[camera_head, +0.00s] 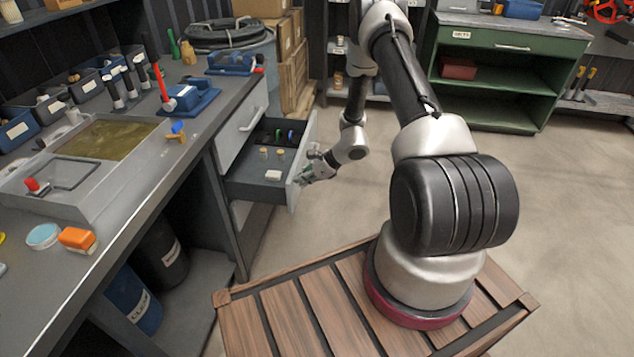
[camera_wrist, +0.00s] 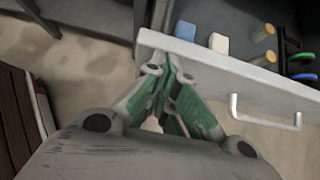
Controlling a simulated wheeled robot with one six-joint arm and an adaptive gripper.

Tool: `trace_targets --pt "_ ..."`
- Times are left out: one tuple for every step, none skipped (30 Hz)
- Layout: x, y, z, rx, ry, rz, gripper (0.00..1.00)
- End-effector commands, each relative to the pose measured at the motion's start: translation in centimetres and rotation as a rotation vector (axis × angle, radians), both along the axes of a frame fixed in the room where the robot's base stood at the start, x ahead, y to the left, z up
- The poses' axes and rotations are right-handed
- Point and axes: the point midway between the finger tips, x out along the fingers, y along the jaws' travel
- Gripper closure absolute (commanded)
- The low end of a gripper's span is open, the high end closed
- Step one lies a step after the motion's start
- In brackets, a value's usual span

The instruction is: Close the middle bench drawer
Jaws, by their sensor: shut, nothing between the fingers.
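The middle bench drawer (camera_head: 258,188) stands pulled out from the bench, below a shut white-fronted drawer (camera_head: 240,125). It holds small items, including a white block (camera_head: 273,175) and several corks or knobs. My gripper (camera_head: 303,177) is at the outer face of the drawer's front panel, near its near end. In the wrist view, my gripper (camera_wrist: 165,90) has its green-padded fingers together beside the white front panel (camera_wrist: 225,68). The fingertips look touching or very near the panel; exact contact is unclear. The drawer handle (camera_wrist: 265,118) is to the right of the fingers and not gripped.
The bench top (camera_head: 135,215) carries a sink-like tray, blue vises, bins and an orange block (camera_head: 77,239). Cardboard boxes (camera_head: 290,75) stand behind the drawer. A green cabinet (camera_head: 510,60) is at the back right. The floor (camera_head: 570,220) to the right is clear.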

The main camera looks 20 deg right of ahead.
Motion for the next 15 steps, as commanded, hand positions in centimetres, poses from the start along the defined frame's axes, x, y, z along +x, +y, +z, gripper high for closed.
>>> trace_targets --pt "0.8 1.4 0.0 0.0 -0.002 0.006 1.0" --pt "1.3 2.0 0.0 0.0 -0.003 0.006 1.0" --pt "1.9 3.0 0.0 0.001 -0.002 0.006 1.0" --pt "2.3 3.7 0.0 0.001 -0.002 0.007 1.0" --pt "2.8 4.4 0.0 0.0 -0.002 0.005 1.0" --pt "3.5 5.3 0.0 -0.001 -0.003 0.006 1.0" --pt "3.9 6.0 0.0 0.0 -0.003 0.006 1.0" --pt "4.4 6.7 0.0 0.0 -0.003 0.006 1.0" --pt "5.0 7.6 0.0 0.0 -0.003 0.006 1.0" --pt "5.4 8.3 0.0 0.0 -0.003 0.005 1.0" --pt "5.9 8.9 0.1 0.0 -0.004 0.005 1.0" --pt "6.5 9.7 0.0 0.0 -0.003 0.005 1.0" --pt "6.9 10.3 0.1 0.001 -0.004 0.004 1.0" --pt "7.3 10.9 0.0 0.001 -0.003 0.004 1.0" --pt "7.7 11.6 0.0 0.0 -0.003 0.004 1.0"
